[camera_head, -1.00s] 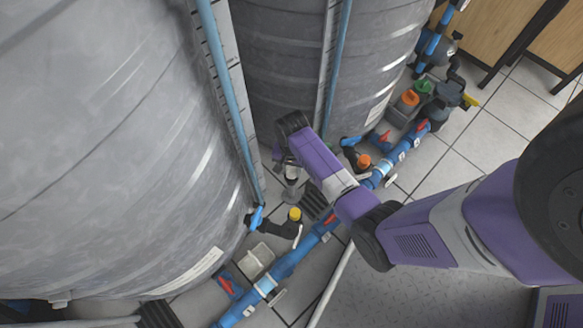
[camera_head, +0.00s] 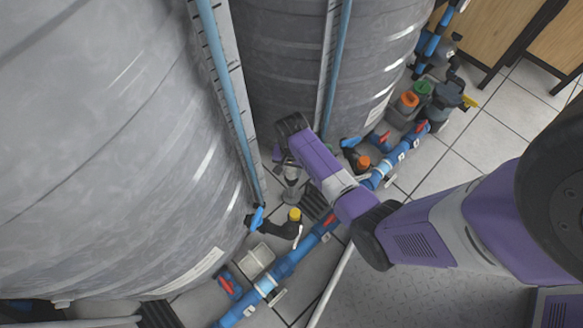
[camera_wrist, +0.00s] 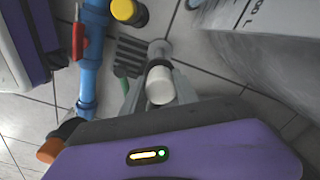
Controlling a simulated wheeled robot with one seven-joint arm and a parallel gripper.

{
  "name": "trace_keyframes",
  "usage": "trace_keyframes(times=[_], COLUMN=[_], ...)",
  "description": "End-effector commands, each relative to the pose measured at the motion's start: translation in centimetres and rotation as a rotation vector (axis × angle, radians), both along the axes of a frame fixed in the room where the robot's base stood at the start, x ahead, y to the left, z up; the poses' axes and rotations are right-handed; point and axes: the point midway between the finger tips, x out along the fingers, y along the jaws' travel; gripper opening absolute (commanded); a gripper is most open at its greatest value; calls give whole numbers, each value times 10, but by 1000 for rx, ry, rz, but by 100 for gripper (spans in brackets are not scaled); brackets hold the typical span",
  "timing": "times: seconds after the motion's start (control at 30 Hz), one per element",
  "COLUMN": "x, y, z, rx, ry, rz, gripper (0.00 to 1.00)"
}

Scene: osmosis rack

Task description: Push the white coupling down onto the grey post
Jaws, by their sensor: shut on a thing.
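The white coupling (camera_wrist: 160,86) is between the two grey fingers of my gripper (camera_wrist: 158,92) in the wrist view, and the fingers are shut on it. A grey post (camera_wrist: 160,50) shows just beyond the coupling, nearly in line with it. In the head view my gripper (camera_head: 288,168) is low between the two tanks, with the post (camera_head: 290,194) below it. The coupling is small and partly hidden by my wrist there. I cannot tell whether the coupling touches the post or how far it sits on it.
Large grey tanks (camera_head: 110,130) stand close on the left and behind (camera_head: 285,60). A blue pipe (camera_head: 290,262) with red-handled valves runs along the floor. A black elbow with a yellow cap (camera_head: 295,214) and an orange cap (camera_head: 364,161) are near my gripper. Open tiles lie right.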

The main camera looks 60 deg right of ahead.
Motion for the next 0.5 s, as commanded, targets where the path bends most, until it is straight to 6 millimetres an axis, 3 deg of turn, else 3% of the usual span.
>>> trace_keyframes(times=[0.5], x=[0], y=[0], z=[-7], rx=[0], ry=[0], rz=[0], gripper=[0])
